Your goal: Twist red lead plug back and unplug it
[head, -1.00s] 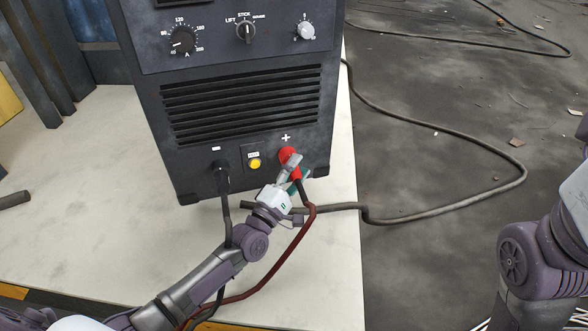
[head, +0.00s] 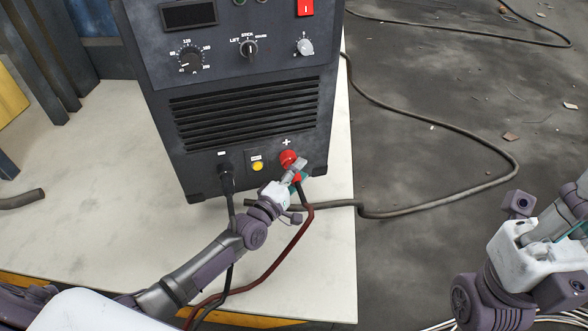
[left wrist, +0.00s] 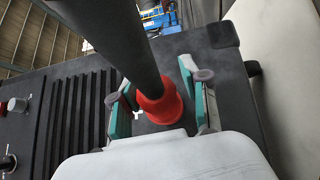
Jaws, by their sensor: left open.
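The red lead plug (head: 289,158) is at the "+" socket on the front of the dark grey welding machine (head: 160,125). Its dark red lead (head: 290,250) hangs down and curves to the lower left. My left gripper (head: 298,170) is at the plug and hides part of it. In the left wrist view, the red plug (left wrist: 158,106) shows between the two teal-padded fingers, which are open with gaps beside it. A thick dark cylinder (left wrist: 110,35) runs from the plug across that view. My right gripper (head: 540,245) is partly cut off at the right edge; its fingers are unclear.
A black plug (head: 226,172) with its cable is in the "-" socket, left of a yellow button (head: 258,166). The machine stands on a pale table (head: 90,230). A dark cable (head: 440,212) runs off the table onto the littered floor.

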